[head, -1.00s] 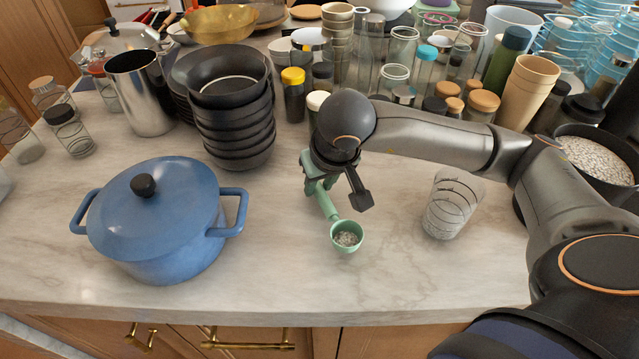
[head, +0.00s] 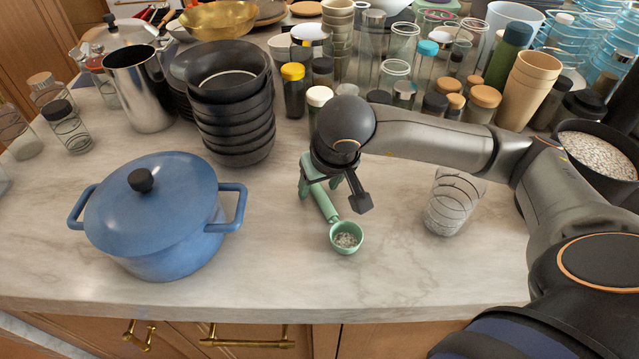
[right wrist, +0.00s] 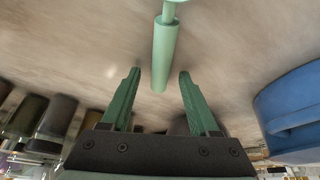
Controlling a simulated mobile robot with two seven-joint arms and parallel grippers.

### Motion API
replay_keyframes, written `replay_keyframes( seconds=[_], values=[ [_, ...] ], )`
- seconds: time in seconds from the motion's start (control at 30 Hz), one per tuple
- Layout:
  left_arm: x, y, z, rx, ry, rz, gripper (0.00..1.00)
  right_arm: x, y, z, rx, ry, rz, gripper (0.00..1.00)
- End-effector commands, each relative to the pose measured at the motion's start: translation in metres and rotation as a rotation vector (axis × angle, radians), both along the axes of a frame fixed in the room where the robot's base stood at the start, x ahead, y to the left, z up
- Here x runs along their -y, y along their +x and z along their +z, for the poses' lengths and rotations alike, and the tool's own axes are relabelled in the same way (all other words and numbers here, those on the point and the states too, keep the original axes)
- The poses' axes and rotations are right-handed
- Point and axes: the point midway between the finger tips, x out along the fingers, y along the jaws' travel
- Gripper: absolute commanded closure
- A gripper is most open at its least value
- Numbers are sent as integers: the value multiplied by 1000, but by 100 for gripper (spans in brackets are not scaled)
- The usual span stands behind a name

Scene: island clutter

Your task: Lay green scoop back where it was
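The green scoop (head: 346,238) rests on the marble counter, with pale speckled grains in its bowl. Its handle (head: 324,204) points back toward my right gripper (head: 318,190). In the right wrist view, the handle (right wrist: 164,62) runs out from between the open green fingers of my right gripper (right wrist: 159,75), with a gap on each side. The fingers do not clasp it. My left gripper is not in view.
A blue lidded pot (head: 160,225) stands left, with stacked black bowls (head: 235,115) behind it. A marked clear cup (head: 452,203) stands right of the scoop. A dark pot of grains (head: 597,155) is at far right. Jars crowd the back; the front counter is clear.

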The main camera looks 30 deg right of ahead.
Motion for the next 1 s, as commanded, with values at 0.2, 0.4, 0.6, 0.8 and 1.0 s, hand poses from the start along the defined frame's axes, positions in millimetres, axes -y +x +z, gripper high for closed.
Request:
replay_keyframes(
  seconds=[0.2, 0.4, 0.6, 0.8, 1.0],
  values=[
    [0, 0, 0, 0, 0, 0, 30, 0, 0, 0, 0, 0, 0, 38],
    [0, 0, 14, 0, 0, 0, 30, 0, 0, 11, -1, 1, -1, 38],
    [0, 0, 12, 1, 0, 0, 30, -3, -15, 50, 8, 1, 3, 38],
    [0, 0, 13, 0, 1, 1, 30, -5, -31, 90, 6, 1, 2, 38],
    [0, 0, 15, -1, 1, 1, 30, -7, -42, 113, 2, 2, 1, 38]
  ],
)
